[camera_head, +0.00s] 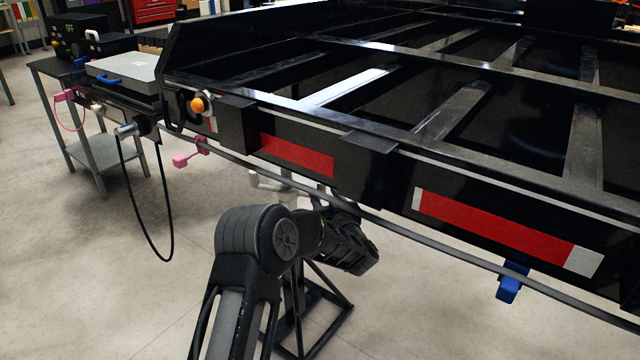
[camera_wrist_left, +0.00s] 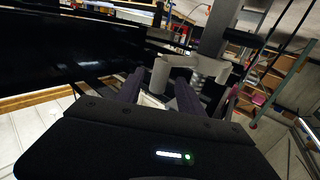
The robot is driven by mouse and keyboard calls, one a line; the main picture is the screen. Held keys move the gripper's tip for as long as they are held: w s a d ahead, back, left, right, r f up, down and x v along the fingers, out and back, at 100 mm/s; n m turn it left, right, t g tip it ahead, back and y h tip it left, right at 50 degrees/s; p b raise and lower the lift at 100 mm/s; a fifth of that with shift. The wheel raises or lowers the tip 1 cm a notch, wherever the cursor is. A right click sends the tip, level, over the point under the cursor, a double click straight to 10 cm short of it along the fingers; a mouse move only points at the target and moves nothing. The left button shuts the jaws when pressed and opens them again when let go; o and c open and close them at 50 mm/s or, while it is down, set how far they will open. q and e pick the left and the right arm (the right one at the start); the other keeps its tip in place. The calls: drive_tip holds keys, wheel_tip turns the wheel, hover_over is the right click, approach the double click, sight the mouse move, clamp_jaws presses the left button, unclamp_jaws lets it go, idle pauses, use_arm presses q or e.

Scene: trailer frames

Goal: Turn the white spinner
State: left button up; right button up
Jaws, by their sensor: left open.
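The white spinner (camera_head: 268,190) shows in the head view below the black trailer frame, behind my left arm and partly covered by it. In the left wrist view the white spinner (camera_wrist_left: 161,75) is a pale bent piece with rounded ends, just ahead of the fingers. My left gripper (camera_wrist_left: 160,82) is open, its two dark fingers pointing toward the spinner with a gap between them. I cannot tell whether a finger touches it. In the head view my left arm reaches under the frame's edge, and its fingertips are not clear. My right gripper is not in view.
The black trailer frame (camera_head: 375,168) with red and white reflectors spans the head view above my left arm. A black stand (camera_head: 318,318) is on the floor behind the arm. A cart (camera_head: 100,148) stands at the left. Open floor lies between them.

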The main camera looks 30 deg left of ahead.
use_arm(q)
drive_tip(key=shift+v, duration=1.1)
